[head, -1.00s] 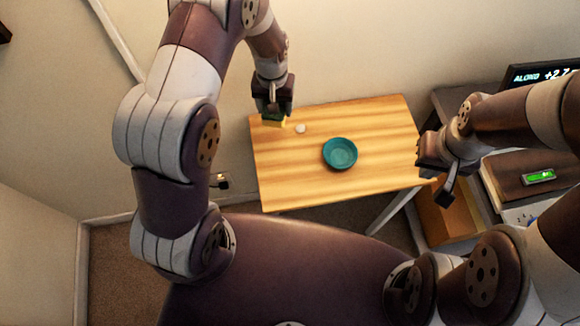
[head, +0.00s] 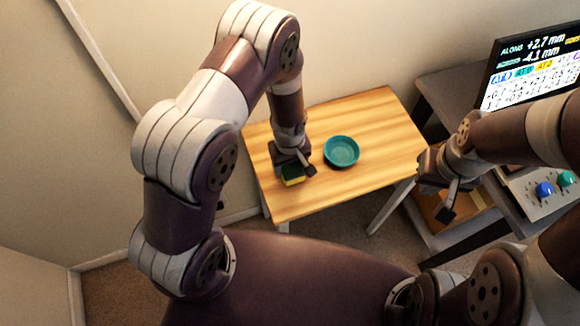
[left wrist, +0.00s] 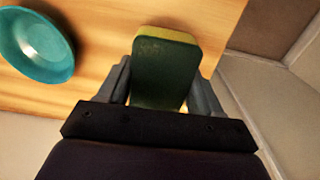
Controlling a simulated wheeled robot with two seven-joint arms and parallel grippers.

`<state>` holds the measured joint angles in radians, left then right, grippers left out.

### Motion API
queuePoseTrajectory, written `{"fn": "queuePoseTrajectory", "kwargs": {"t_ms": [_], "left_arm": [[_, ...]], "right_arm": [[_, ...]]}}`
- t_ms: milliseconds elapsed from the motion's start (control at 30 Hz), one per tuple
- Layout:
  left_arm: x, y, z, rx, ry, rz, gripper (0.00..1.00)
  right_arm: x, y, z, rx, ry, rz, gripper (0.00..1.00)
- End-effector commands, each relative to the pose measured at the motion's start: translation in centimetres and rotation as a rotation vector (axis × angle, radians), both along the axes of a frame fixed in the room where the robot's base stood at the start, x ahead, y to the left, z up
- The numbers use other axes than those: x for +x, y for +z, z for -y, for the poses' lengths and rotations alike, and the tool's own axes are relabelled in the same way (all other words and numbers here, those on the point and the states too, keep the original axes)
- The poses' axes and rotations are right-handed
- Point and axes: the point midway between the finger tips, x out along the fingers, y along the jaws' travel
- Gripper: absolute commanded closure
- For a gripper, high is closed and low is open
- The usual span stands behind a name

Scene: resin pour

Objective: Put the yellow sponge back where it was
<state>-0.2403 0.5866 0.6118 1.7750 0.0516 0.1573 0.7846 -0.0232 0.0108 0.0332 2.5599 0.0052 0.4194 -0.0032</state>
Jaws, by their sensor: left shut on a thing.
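The yellow sponge (head: 293,175) has a dark green side. It also shows in the left wrist view (left wrist: 165,62), between the two fingers, with its green face toward the camera. My left gripper (head: 292,168) is shut on the sponge, over the front left part of the wooden table (head: 350,185). I cannot tell whether the sponge touches the table top. My right gripper (head: 440,195) is off the table's right edge, with no object seen in it; its fingers look spread apart.
A teal bowl (head: 341,152) stands on the table, right of my left gripper; it also shows in the left wrist view (left wrist: 36,45). A monitor (head: 535,65) and a panel with blue and green knobs (head: 545,190) are at the right. The table's right part is clear.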

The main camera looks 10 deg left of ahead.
Motion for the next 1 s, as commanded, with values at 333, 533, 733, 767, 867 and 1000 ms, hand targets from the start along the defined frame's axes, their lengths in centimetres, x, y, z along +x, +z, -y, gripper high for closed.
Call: {"fn": "queuePoseTrajectory", "kwargs": {"t_ms": [333, 533, 733, 767, 867, 1000], "left_arm": [[0.0, -3.5, 0.0, 0.001, -0.001, -0.001, 0.59], [-0.1, -3.9, 0.0, 0.0, -0.001, -0.001, 0.59], [0.0, -3.8, 0.0, 0.0, -0.001, -0.001, 0.1], [0.0, -3.8, 0.0, 0.0, -0.001, -0.001, 0.1], [0.0, -3.8, 0.0, 0.0, -0.001, -0.001, 0.1], [0.0, -3.2, 0.0, 0.0, -0.001, 0.0, 0.1]], "right_arm": [[0.0, 0.3, 0.0, 0.0, 0.0, 0.0, 1.0], [0.0, 0.0, 0.0, 0.0, 0.0, 0.0, 1.0], [0.0, 0.1, 0.0, 0.0, 0.0, 0.0, 1.0], [0.0, 0.1, 0.0, 0.0, 0.0, 0.0, 1.0], [0.0, 0.1, 0.0, 0.0, 0.0, 0.0, 1.0], [0.0, 0.4, 0.0, 0.0, 0.0, 0.0, 1.0]]}}
